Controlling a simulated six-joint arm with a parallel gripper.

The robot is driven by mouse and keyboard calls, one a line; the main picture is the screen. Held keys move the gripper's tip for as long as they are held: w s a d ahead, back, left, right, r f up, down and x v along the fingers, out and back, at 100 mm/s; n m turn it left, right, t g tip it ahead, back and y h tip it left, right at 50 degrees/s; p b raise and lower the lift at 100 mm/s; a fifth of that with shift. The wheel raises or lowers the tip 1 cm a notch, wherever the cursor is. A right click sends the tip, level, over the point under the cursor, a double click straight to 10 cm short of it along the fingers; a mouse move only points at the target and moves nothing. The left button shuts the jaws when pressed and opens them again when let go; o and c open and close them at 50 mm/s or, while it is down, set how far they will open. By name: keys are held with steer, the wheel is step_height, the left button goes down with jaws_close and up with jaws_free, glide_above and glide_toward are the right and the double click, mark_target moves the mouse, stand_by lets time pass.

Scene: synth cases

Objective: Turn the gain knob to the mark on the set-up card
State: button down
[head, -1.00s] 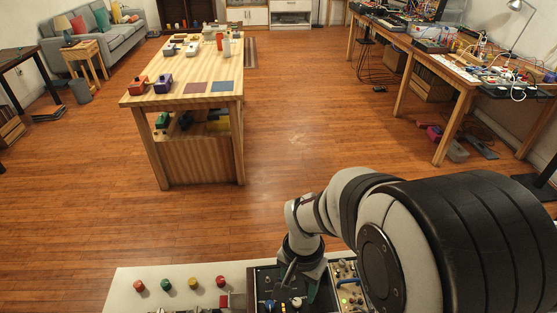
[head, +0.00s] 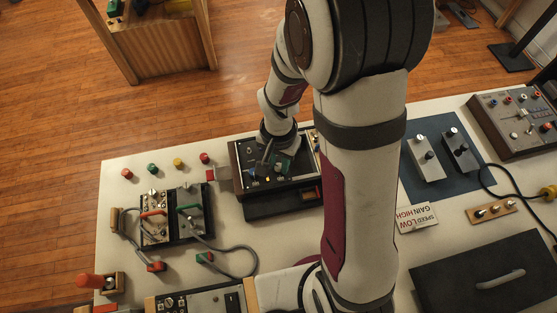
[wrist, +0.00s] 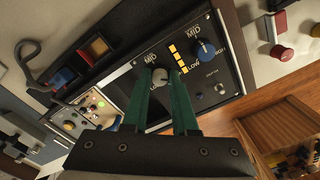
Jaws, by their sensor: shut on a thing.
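The set-up card (head: 417,218) lies on the white bench right of my arm and reads upside down "SPEED LOW" and "GAIN HIGH". A dark control panel (head: 246,176) stands under my gripper (head: 278,160). In the wrist view my gripper (wrist: 161,78) has its two green fingers shut on a pale grey knob (wrist: 160,73), one finger on each side. Part of its scale shows, with a MID label above it; its pointer is unclear. A blue knob (wrist: 206,49) beside it has LOW, MID and HIGH marks. I cannot read which knob is named gain.
Coloured buttons (head: 178,162) line the bench's back edge on the left. Left of the panel is a device with toggles and a cable (head: 235,275). Two pedals on a blue mat (head: 408,190) and a mixer (head: 515,120) stand to the right.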

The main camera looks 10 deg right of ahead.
mark_target(279, 166)
steer(key=shift+m, duration=0.8)
steer(key=c, duration=0.7)
jaws_free()
step_height(279, 166, up, 16)
steer(key=shift+f, duration=0.1)
